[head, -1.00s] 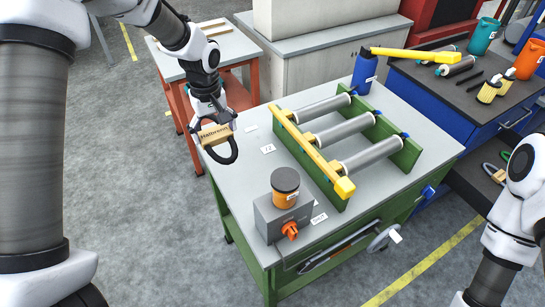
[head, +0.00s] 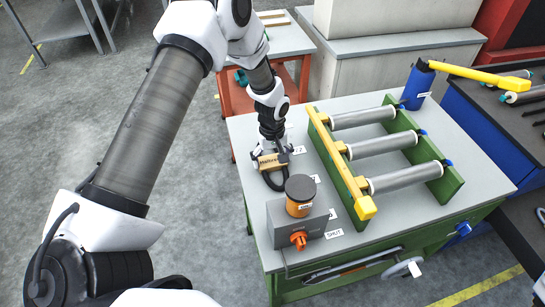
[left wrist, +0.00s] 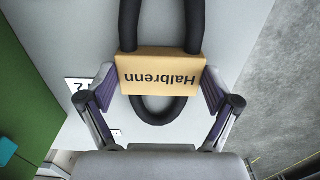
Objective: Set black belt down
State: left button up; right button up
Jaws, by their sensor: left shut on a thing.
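The black belt (left wrist: 158,108) is a looped band with a tan sleeve (left wrist: 160,72) lettered "Halbrenn" around it. In the left wrist view my left gripper (left wrist: 160,82) is shut on the sleeve, one finger at each side. In the head view the left gripper (head: 272,152) is low over the near left part of the grey tabletop (head: 244,128), beside the control box. The belt's loop (head: 272,180) hangs or lies just below the sleeve there. I cannot tell whether it touches the tabletop. My right gripper does not show.
A green frame (head: 345,170) with rollers and a yellow bar (head: 340,160) is to the right. A blue canister (head: 417,88) stands behind. White labels lie on the tabletop.

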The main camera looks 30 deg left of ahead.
aim_at(272, 162)
pick_arm(q)
jog(key=shift+s, duration=0.1)
jog(key=shift+f, duration=0.1)
jog(key=o, duration=0.9)
jog(key=shift+o, duration=0.2)
notch_tip(272, 162, up, 12)
jog(key=b, duration=0.2)
jog(key=shift+r+b, duration=0.2)
jog(key=shift+b, duration=0.15)
